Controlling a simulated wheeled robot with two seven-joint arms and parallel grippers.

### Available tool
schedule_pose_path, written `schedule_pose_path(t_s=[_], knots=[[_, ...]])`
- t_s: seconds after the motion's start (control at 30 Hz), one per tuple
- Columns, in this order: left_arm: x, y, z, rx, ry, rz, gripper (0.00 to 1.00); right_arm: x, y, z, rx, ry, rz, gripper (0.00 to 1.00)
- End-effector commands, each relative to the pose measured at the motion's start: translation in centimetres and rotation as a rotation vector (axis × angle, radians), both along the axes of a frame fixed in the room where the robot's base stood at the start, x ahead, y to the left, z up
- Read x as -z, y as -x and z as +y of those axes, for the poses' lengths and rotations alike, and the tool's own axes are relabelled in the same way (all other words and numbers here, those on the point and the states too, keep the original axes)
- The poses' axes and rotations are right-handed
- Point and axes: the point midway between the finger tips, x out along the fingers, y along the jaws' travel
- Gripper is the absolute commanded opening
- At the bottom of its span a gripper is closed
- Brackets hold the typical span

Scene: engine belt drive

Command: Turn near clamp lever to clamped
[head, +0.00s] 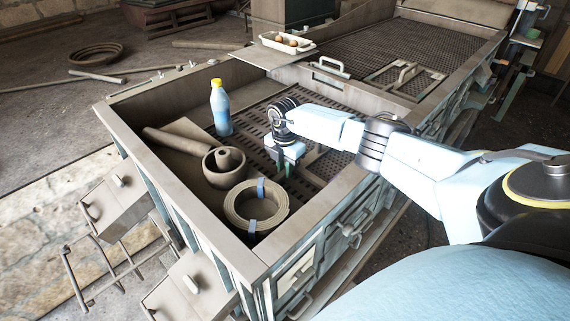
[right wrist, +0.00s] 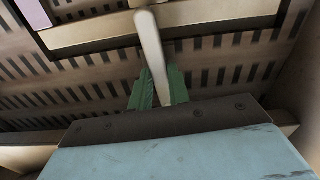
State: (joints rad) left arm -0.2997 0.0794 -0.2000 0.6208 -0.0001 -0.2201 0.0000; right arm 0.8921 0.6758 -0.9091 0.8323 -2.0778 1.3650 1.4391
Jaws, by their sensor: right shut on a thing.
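A pale, narrow clamp lever (right wrist: 152,50) shows in the right wrist view, standing between the green fingers of my right gripper (right wrist: 159,88). The gripper is shut on it. The lever tilts slightly, its rounded end toward the top of that view. In the head view my right gripper (head: 283,170) points down into the open frame, over the slotted floor. The lever is hidden there behind the gripper, so its angle to its mount cannot be told. My left gripper is not in view.
The frame's near wall (head: 310,218) stands close to my right arm. Left of the gripper are a blue bottle (head: 221,112), a brown round part (head: 214,178) and a coiled tan belt (head: 235,215) with blue ties. A white tray (head: 275,43) sits on the far cross plate.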

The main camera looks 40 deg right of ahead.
Motion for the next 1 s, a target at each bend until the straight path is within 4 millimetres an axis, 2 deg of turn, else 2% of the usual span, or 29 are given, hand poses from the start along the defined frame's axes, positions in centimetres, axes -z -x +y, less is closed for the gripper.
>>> schedule_pose_path(t_s=[0.2,0.7,0.73,0.8,0.87,1.0], knots=[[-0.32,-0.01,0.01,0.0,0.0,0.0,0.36,-0.16,-0.13,-0.1,0.058,0.002,-0.003,0.0],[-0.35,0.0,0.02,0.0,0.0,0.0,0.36,-0.14,-0.16,-0.11,0.071,0.002,-0.004,0.0],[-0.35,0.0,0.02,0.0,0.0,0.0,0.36,-0.15,-0.16,-0.11,0.071,0.002,-0.004,0.22],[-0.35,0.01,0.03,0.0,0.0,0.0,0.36,-0.13,-0.15,-0.1,0.071,0.003,-0.003,0.31],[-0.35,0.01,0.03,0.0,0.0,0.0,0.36,-0.11,-0.13,-0.09,0.071,0.002,-0.003,0.39],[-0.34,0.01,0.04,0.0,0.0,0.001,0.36,-0.06,-0.1,-0.05,0.07,0.001,-0.002,0.4]])
